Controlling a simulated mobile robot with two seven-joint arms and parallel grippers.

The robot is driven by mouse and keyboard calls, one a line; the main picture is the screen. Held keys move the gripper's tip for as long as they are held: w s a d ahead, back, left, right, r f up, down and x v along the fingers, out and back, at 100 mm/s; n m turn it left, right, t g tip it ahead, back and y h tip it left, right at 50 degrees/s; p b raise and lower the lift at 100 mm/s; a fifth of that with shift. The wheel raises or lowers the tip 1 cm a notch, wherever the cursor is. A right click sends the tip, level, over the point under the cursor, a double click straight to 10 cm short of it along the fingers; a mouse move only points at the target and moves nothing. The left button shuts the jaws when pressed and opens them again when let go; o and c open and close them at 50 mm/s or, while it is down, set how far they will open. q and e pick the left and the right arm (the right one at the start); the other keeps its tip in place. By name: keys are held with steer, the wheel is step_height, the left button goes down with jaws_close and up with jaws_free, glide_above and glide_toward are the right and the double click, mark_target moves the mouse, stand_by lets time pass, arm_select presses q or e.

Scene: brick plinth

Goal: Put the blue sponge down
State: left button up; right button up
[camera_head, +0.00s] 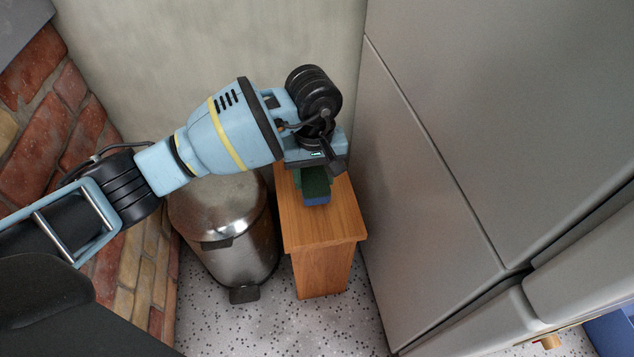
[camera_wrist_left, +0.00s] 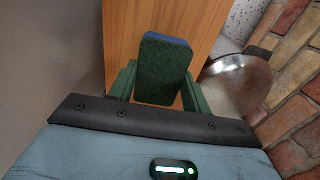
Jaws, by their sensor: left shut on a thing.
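The blue sponge (camera_head: 316,198) has a dark green scouring face and a blue body. My left gripper (camera_head: 314,178) is shut on it, above or at the top of a small wooden stand (camera_head: 338,228). In the left wrist view the sponge (camera_wrist_left: 163,72) sits between the two green fingers of the left gripper (camera_wrist_left: 158,90), its green face toward the camera and a blue edge at its far end. The wooden stand's top (camera_wrist_left: 120,40) shows behind it. I cannot tell whether the sponge touches the wood. My right gripper is not in view.
A steel pedal bin (camera_head: 228,235) stands close to the left of the stand; it also shows in the wrist view (camera_wrist_left: 235,85). A grey cabinet (camera_head: 470,130) rises on the right. A brick wall (camera_head: 60,95) is on the left. The stand's front top is clear.

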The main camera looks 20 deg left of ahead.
mark_target(315, 173)
arm_select(q)
steer(key=shift+w+a, duration=0.1)
steer(key=shift+w, duration=0.3)
steer(key=shift+w+a+b, duration=0.1)
steer(key=shift+w+b, duration=0.2)
steer(key=shift+w, duration=0.15)
step_height(315, 173, down, 3)
steer(key=shift+s+f+b, duration=0.1)
steer(key=shift+b, duration=0.55)
steer(key=shift+f, duration=0.2)
steer(key=shift+r, duration=0.1)
steer(key=o, duration=0.9)
steer(key=shift+f, duration=0.2)
